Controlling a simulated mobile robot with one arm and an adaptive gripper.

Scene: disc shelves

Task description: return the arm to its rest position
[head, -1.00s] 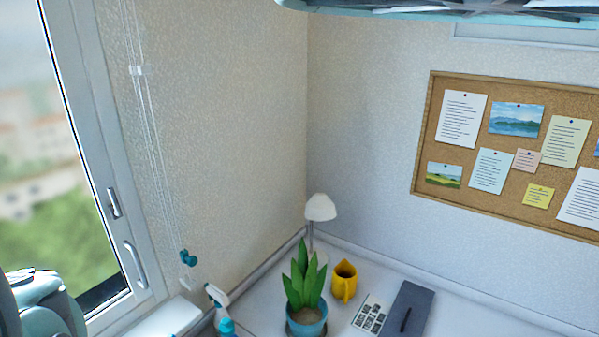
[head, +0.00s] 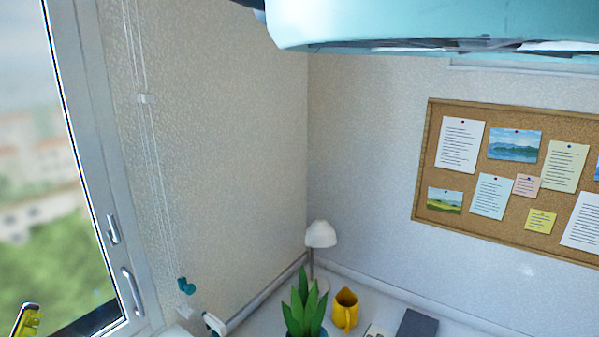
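A small yellow and black part (head: 27,321) shows at the lower left edge, in front of the window. It may be a piece of my gripper, but too little of it shows to tell. No full pair of fingers is visible, so I cannot see whether the gripper is open or shut, or whether it holds anything. A large teal and white part of my own body fills the top edge, right of the middle.
A window with a handle (head: 132,292) is at left, with a blind cord beside it. Below, a white desk carries a lamp (head: 320,235), a plant (head: 304,308), a yellow jug (head: 345,309) and a dark grey box (head: 417,325). A corkboard (head: 480,218) hangs at right.

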